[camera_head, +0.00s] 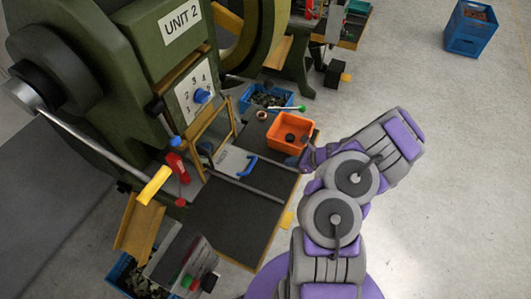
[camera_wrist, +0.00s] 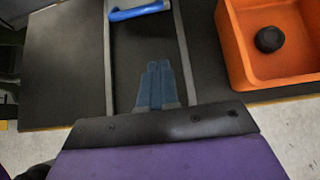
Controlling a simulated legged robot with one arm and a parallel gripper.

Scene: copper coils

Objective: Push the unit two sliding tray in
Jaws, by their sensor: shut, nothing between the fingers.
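The unit two machine (camera_head: 140,60) is green and carries a "UNIT 2" label. Its sliding tray (camera_head: 229,160) is a light grey plate with a blue handle (camera_head: 248,166), lying between two rails on the dark worktop. In the wrist view the blue handle (camera_wrist: 140,11) shows at the top edge, and most of the tray is out of frame. My gripper (camera_wrist: 159,66) is shut and empty, with its blue-grey fingers side by side over the worktop between the rails. The fingertips are apart from the handle. In the head view my gripper is at the worktop's right side, its fingers hard to make out.
An orange bin (camera_head: 281,142) with a dark round part (camera_wrist: 269,39) stands on the worktop close to my gripper. A yellow-tipped lever (camera_head: 154,185) and a red part (camera_head: 178,166) stick out of the machine. A blue crate (camera_head: 468,45) stands far off; the right floor is clear.

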